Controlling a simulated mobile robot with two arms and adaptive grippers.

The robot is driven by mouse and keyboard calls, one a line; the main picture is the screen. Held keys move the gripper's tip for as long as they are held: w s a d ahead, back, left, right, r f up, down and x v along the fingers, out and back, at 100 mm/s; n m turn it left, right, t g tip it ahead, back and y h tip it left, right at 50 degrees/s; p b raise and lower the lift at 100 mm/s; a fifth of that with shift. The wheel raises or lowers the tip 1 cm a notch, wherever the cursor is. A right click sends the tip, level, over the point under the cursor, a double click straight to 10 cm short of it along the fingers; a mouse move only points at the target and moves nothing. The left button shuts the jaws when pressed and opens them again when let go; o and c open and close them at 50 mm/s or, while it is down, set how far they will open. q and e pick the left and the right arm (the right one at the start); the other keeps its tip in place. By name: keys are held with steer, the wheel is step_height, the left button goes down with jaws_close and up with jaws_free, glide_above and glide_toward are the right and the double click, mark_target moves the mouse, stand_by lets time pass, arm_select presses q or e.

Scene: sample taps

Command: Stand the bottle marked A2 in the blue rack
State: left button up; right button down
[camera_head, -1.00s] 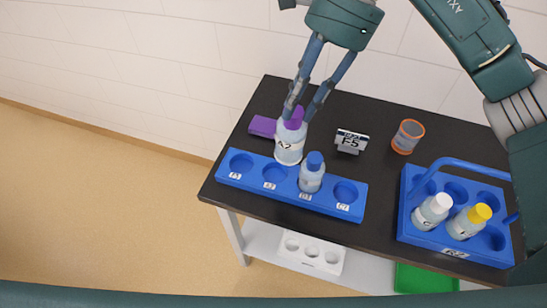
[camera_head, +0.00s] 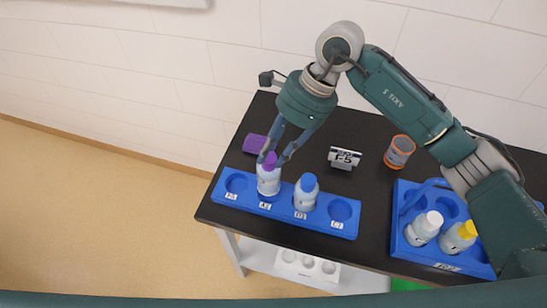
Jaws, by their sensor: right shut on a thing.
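The white bottle with a purple cap (camera_head: 268,182) is upright at the second hole from the left of the blue rack (camera_head: 287,213). Its label is too small to read clearly now. My right gripper (camera_head: 271,156) comes down from above and is shut on it near the cap. The bottle's base hides the hole, and I cannot tell if it rests on the bottom. A blue-capped bottle (camera_head: 306,196) stands in the third hole. The first and fourth holes are empty. My left gripper is not in view.
A purple block (camera_head: 254,144) lies behind the rack. A blue carrier (camera_head: 412,252) holds white-capped and yellow-capped bottles. A white rack (camera_head: 307,266) sits on the lower shelf.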

mark_target(274, 168)
steer(key=shift+f, duration=0.3)
steer(key=f, duration=0.1)
steer(key=f+p, duration=0.1)
steer(key=f, duration=0.1)
steer(key=shift+s+d+f, duration=0.1)
steer(key=shift+s+f, duration=0.15)
steer(key=shift+s+d+f, duration=0.1)
steer(key=shift+s+f, duration=0.15)
steer(key=shift+s, duration=0.15)
steer(key=c, duration=1.8)
jaws_free()
steer(key=shift+f, duration=0.15)
steer(key=o, duration=0.4)
steer(key=shift+w+f, duration=0.15)
steer(key=shift+w, duration=0.5)
steer(key=shift+s, duration=0.15)
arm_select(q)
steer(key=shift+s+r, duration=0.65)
